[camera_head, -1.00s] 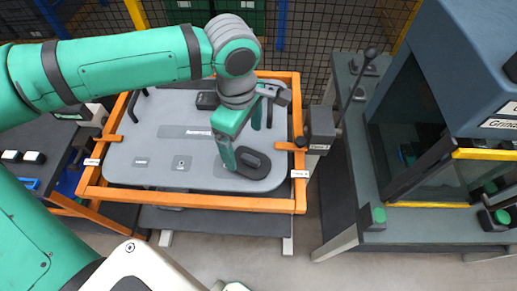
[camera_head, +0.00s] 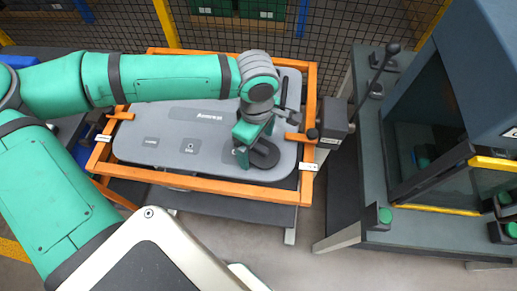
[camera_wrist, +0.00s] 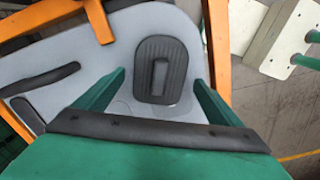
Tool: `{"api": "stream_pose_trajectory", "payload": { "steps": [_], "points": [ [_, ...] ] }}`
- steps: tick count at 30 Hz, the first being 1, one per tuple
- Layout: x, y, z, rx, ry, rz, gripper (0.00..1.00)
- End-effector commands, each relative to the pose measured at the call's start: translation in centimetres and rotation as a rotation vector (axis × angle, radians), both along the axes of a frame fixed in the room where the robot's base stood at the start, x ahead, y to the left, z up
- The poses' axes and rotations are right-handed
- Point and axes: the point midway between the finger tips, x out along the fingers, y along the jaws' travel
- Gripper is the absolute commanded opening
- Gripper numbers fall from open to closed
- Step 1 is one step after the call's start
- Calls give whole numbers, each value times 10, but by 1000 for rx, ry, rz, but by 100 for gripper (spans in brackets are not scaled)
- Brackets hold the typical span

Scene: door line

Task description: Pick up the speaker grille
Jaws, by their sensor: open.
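The speaker grille (camera_head: 266,156) is a dark, ribbed, rounded plate with a raised bar in its middle. It lies on the right end of the grey door panel (camera_head: 160,150), and it shows whole in the wrist view (camera_wrist: 149,88). My gripper (camera_head: 243,150) points down at the grille and hides part of it in the head view. In the wrist view my gripper (camera_wrist: 160,100) has its two green fingers wide apart, with the grille framed between and beyond them. Nothing is between the fingertips; their exact height above the grille cannot be told.
An orange frame (camera_head: 225,187) surrounds the panel, with a dark block (camera_head: 334,118) at its right side. A machine bench (camera_head: 410,236) with a lever (camera_head: 384,65) stands to the right. A wire fence (camera_head: 335,45) is behind. Open floor lies in front.

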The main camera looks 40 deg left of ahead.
Motion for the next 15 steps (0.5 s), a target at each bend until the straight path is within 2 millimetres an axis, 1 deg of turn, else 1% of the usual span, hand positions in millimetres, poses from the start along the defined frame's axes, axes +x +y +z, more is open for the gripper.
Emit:
{"api": "stream_pose_trajectory", "payload": {
  "steps": [3, 10, 11, 12, 14, 15],
  "points": [
    [0, 0, -8, -1, 0, 0, 89],
    [0, 0, -10, 0, -1, 0, 89],
    [0, 0, -10, 0, -1, 0, 87],
    [0, 0, -10, 0, -1, 0, 77],
    [0, 0, -10, 0, -1, 0, 63],
    [0, 0, -10, 0, -1, 0, 53]
  ]
}}
